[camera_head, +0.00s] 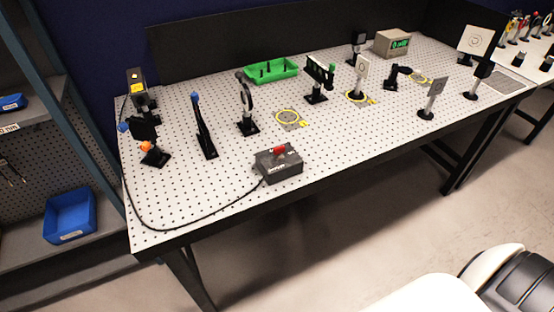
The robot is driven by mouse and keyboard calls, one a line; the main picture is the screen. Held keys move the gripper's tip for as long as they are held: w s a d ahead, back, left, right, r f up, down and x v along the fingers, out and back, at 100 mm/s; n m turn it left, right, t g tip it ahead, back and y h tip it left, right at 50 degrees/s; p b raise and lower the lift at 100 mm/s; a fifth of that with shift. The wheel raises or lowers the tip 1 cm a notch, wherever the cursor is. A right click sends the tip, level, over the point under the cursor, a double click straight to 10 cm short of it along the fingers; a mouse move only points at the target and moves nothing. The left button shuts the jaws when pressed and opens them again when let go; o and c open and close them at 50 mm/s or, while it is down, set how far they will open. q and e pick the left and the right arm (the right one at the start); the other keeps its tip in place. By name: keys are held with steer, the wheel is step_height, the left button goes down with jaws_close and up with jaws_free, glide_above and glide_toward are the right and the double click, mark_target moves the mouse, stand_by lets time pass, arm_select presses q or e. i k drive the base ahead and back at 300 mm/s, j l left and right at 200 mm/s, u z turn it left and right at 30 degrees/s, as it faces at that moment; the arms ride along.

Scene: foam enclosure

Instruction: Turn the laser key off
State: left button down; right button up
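A dark grey control box (278,166) sits near the front edge of the perforated table. A small red piece (279,150), which looks like the laser key, is on its top; its turn position is too small to tell. A black cable (190,227) runs from the box along the left front of the table toward a black device with a yellow label (136,85) at the left end. Neither gripper's fingers are in view. White and dark parts at the bottom right look like mine, well apart from the box.
The table (330,140) holds several black optics mounts, a green tray (271,71) and a grey box with a green display (393,43) at the back. A shelf with a blue bin (70,214) stands at left. Floor in front of the table is clear.

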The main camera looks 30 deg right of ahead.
mark_target(278, 151)
steer(key=k+z, duration=0.15)
steer(key=z, duration=0.25)
steer(key=k+z, duration=0.1)
steer(key=z, duration=0.25)
steer(key=k+l+z, duration=0.1)
steer(key=z, duration=0.3)
